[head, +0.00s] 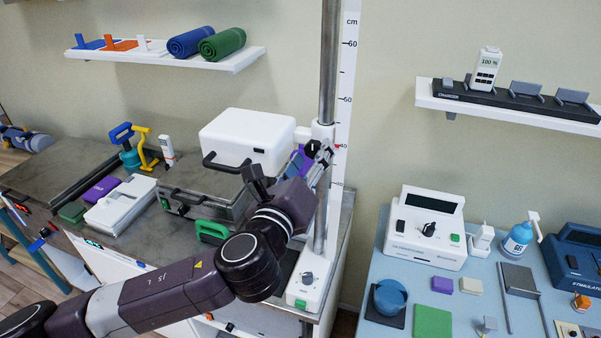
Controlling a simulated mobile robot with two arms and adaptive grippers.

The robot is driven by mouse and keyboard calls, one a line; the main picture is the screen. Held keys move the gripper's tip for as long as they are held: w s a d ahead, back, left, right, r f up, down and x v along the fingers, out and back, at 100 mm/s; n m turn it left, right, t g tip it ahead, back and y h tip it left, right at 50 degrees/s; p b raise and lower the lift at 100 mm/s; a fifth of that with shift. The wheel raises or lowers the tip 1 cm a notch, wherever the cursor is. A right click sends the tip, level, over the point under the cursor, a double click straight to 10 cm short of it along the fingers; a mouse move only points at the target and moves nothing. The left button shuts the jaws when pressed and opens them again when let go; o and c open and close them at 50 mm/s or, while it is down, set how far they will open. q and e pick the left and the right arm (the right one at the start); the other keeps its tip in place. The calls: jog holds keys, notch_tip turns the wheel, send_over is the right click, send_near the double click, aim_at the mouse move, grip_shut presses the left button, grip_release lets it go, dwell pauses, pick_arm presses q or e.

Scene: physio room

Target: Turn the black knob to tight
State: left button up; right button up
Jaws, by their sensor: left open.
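The black knob (312,147) sits on the white sliding collar (323,132) of the upright metal pole, beside the cm scale. My left gripper (322,160) is open at the collar, with its fingers close to the knob and just below and right of it. I cannot tell whether the fingers touch the knob. The gripper hides part of the collar and pole, and any tight marking is too small to read. My right gripper is not in view.
A white box (248,138) with a black handle stands left of the pole. A grey case (205,192) lies below it. Another dark knob (307,278) is on the pole's white base. A blue table (385,262) with a white device (424,228) is at right.

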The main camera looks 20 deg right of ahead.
pick_arm(q)
jog(key=v, duration=1.1)
jog(key=shift+a, duration=0.1)
